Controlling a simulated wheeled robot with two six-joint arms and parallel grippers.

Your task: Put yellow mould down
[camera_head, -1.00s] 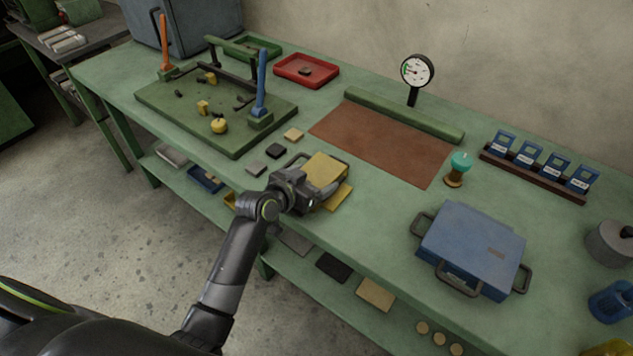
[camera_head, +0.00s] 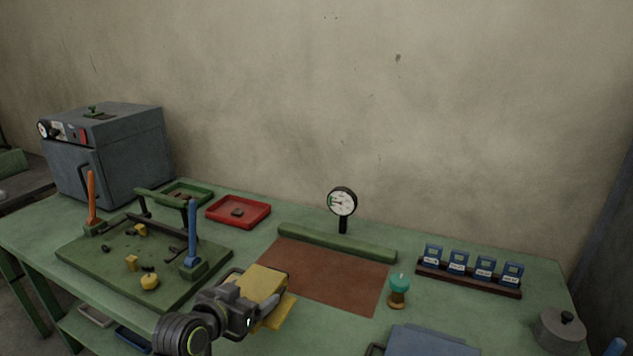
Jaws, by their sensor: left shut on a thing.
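The yellow mould (camera_head: 262,283) is a flat square block at the lower middle of the head view. My left gripper (camera_head: 243,303) is shut on its near left side, and the gripper hides part of it. A second yellow plate-like part (camera_head: 283,311) shows just below and to the right of the mould. I cannot tell whether the mould touches the green bench (camera_head: 430,318) or is held above it. My right gripper does not show.
A brown mat (camera_head: 330,273) with a green bar behind it lies right of the mould. A green board (camera_head: 105,262) with upright handles is on the left. A teal-topped stamp (camera_head: 399,290), a blue case (camera_head: 430,343) and a rack of blue tags (camera_head: 470,274) stand right.

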